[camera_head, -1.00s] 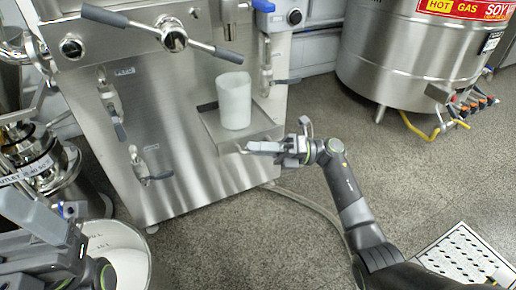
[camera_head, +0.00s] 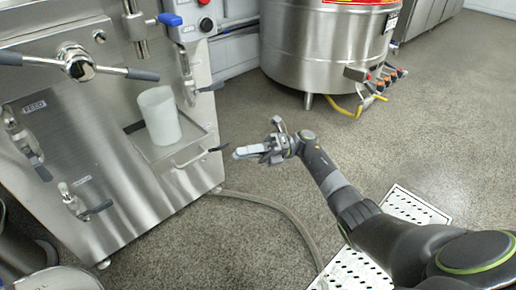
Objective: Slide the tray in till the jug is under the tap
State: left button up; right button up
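The grey metal tray (camera_head: 192,137) sticks out from the front of the steel machine and has a bar handle (camera_head: 188,160) on its front edge. The white jug (camera_head: 160,116) stands upright on it. The tap (camera_head: 135,28) is above and slightly left of the jug in the picture; I cannot tell whether the jug is directly beneath it. My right gripper (camera_head: 240,153) is to the right of the tray handle, with a visible gap, and points at the machine. It holds nothing that I can see; its finger gap is unclear. My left gripper is out of view.
A black-tipped lever (camera_head: 218,148) lies between the tray and my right gripper. Several valve handles (camera_head: 95,210) project from the machine's front. A hose (camera_head: 275,208) crosses the floor. A steel tank (camera_head: 325,50) stands behind, with open floor before it.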

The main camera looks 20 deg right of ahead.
jog(key=shift+v, duration=2.05)
